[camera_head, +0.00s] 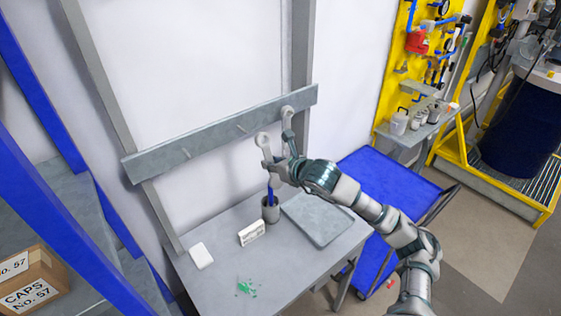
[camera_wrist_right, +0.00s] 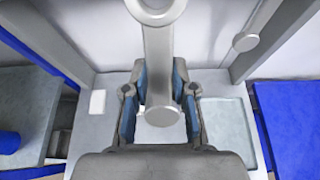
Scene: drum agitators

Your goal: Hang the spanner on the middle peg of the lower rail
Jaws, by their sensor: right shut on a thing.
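My right gripper (camera_head: 272,168) is shut on a grey spanner (camera_head: 264,141) and holds it upright, ring end up, in front of the lower rail (camera_head: 205,139). In the right wrist view the spanner (camera_wrist_right: 157,45) stands between the two fingers (camera_wrist_right: 160,88), its ring end cut off by the top edge. The middle peg (camera_head: 241,128) is bare, left of and a little above the held spanner's ring in the head view. The left peg (camera_head: 186,152) is also bare. A second spanner (camera_head: 288,117) hangs at the rail's right end. My left gripper is not in view.
Below on the table (camera_head: 215,285) stand a cup (camera_head: 270,210) with a blue item and a white labelled block (camera_head: 251,233). A grey tray (camera_head: 318,219), white card (camera_head: 201,255) and green scraps (camera_head: 246,287) lie there. A blue cart (camera_head: 375,180) is at right.

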